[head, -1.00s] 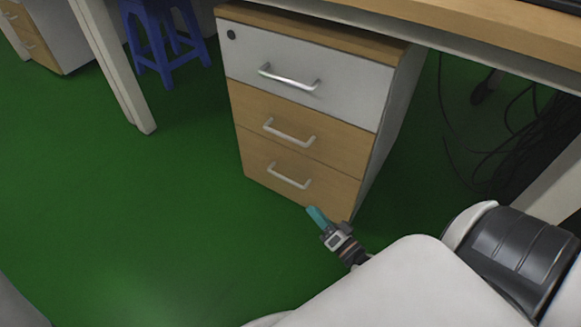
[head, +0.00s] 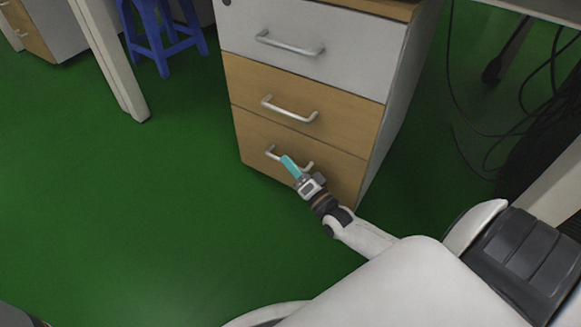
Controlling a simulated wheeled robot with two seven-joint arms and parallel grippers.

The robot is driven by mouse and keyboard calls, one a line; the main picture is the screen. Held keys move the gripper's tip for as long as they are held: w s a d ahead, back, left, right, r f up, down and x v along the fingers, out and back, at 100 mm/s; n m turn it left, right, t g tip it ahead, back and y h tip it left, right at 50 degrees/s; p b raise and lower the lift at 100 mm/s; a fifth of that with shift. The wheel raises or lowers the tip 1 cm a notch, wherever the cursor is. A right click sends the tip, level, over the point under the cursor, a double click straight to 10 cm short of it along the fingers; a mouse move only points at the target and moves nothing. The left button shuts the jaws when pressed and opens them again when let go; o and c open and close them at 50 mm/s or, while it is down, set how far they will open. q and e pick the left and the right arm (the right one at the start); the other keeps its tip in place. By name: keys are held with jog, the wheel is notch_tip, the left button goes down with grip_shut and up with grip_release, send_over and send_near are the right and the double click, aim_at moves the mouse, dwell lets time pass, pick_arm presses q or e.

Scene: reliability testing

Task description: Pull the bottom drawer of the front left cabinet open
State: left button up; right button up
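The front left cabinet (head: 404,105) has a white top drawer (head: 350,62) and two wood-coloured drawers below it. The bottom drawer (head: 250,135) looks flush with the cabinet front. Its silver bar handle (head: 271,152) is partly hidden behind my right gripper. My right gripper (head: 288,163), with teal fingertips, is at the middle of that handle. Whether it touches the handle, and whether its fingers are apart or closed, I cannot tell. My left gripper is not in view.
The middle drawer's handle (head: 290,109) is just above my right gripper. A white desk leg (head: 108,65) and a blue stool (head: 165,35) stand at the left. Black cables (head: 548,125) hang at the right. The green floor (head: 130,220) is clear in front of the cabinet.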

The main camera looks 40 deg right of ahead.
jog(key=shift+w, duration=0.25)
grip_shut()
jog(key=shift+s+a, duration=0.1)
jog(key=shift+a, duration=0.1)
